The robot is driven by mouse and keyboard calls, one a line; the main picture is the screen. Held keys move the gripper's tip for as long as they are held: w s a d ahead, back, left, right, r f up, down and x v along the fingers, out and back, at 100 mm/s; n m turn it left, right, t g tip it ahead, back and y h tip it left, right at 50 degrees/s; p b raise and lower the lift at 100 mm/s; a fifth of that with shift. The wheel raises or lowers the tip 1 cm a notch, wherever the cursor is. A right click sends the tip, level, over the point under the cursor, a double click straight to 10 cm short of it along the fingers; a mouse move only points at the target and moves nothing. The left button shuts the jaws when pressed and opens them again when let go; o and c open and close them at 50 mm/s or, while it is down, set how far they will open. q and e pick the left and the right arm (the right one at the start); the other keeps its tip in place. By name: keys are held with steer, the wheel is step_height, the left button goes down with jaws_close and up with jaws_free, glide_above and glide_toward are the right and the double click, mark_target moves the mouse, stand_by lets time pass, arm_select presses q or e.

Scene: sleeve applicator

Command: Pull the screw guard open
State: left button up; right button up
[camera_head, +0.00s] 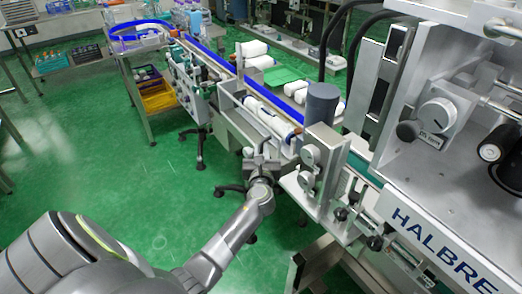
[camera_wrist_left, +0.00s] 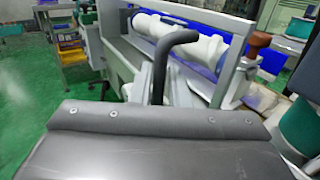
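The feed screw (camera_head: 272,122) is a long white roller with dark ends, lying along the near side of the conveyor. It also shows in the wrist view (camera_wrist_left: 205,48) behind a grey frame. A pale panel (camera_head: 244,122) along the screw's near side looks like the screw guard; I cannot clearly tell how far open it stands. My left gripper (camera_head: 262,160) is at the near side of this panel, close to its right end. In the wrist view a dark bent bar (camera_wrist_left: 178,42) rises in front of the screw; I cannot tell whether it is a handle or a finger. The fingertips are not clear. My right gripper is not in view.
A dark grey cylinder (camera_head: 321,103) and round knobs stand right of the screw. The large labelled machine (camera_head: 430,190) fills the right side. The blue-railed conveyor (camera_head: 215,58) runs back left. A cart with a yellow bin (camera_head: 158,100) stands left. Green floor at left is clear.

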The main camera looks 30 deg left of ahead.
arm_select(q)
jaws_close()
